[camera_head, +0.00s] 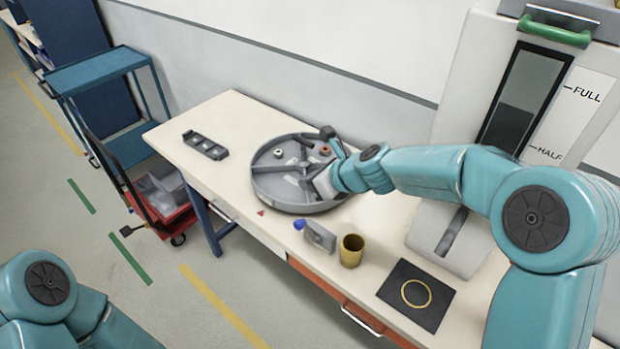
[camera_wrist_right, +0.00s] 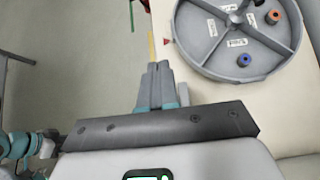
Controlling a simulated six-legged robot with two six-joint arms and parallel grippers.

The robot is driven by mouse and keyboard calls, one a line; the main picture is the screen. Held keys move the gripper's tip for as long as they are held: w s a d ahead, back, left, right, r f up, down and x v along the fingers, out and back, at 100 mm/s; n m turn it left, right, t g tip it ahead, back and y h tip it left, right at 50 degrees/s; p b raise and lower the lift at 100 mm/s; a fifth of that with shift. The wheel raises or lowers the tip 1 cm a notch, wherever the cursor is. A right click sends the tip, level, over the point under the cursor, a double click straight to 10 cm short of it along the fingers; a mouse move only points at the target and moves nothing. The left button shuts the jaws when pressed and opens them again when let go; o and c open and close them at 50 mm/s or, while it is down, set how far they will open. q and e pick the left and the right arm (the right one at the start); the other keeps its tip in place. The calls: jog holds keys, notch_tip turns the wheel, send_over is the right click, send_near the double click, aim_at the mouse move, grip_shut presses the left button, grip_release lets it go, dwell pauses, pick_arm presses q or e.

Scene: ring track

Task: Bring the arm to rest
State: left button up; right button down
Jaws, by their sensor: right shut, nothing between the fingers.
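My right arm (camera_head: 430,172) comes in from the right of the head view and reaches over the table. Its gripper (camera_head: 322,184) is over the near right part of a round grey divided tray (camera_head: 285,205), empty. Its fingers are hard to make out there. In the right wrist view the fingers (camera_wrist_right: 158,70) are shut together with nothing between them, and the tray (camera_wrist_right: 197,58) lies to their upper right. Whether the gripper touches the tray I cannot tell. My left arm shows only in part at the lower left; its gripper is out of view.
A tall hopper (camera_head: 460,90) stands at right, a dark rack (camera_head: 205,145) at left. A red cart (camera_head: 165,208) stands beside the table.

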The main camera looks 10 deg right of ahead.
jog(key=shift+w+r, duration=0.15)
jog(key=shift+w, duration=0.05)
jog(key=shift+s+r, duration=0.1)
jog(key=shift+s, duration=0.1)
